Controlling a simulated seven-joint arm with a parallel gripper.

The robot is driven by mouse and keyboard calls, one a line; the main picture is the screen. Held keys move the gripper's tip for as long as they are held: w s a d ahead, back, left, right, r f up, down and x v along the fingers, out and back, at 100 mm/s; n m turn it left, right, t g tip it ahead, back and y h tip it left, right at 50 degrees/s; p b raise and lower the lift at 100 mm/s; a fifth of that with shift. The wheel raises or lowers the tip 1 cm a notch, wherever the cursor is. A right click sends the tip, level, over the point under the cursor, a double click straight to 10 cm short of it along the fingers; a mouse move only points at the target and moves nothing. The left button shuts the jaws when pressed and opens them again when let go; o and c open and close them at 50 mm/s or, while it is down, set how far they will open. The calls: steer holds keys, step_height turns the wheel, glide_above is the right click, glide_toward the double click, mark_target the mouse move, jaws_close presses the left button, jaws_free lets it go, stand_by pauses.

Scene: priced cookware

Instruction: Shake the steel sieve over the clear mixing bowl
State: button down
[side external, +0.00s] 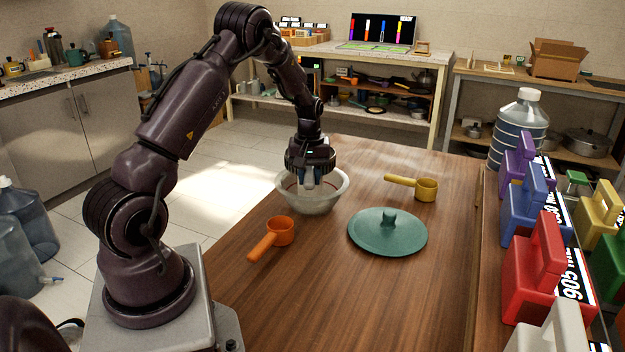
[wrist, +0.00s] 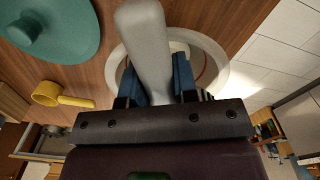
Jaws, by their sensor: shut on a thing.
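The clear mixing bowl (side external: 325,202), a pale translucent bowl, stands on the wooden table, and it also shows in the wrist view (wrist: 222,75). A thin red ring shows inside it. My gripper (side external: 307,186) points down into the bowl's mouth. In the wrist view my gripper (wrist: 160,88) has its blue fingers closed on a thick, smooth grey handle-like piece (wrist: 145,40), which I take to be the steel sieve's. No mesh is visible, and its lower part is hidden, so I cannot tell whether it touches the bowl.
An orange measuring cup (side external: 280,231) lies in front of the bowl. A green lid (side external: 388,234) and a yellow measuring cup (side external: 426,189) lie to its right. Colored priced blocks (side external: 533,265) and a large water bottle (side external: 518,125) line the right side. The near table is clear.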

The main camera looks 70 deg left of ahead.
steer(key=shift+d, duration=1.4)
steer(key=shift+a, duration=1.4)
steer(key=shift+d, duration=1.4)
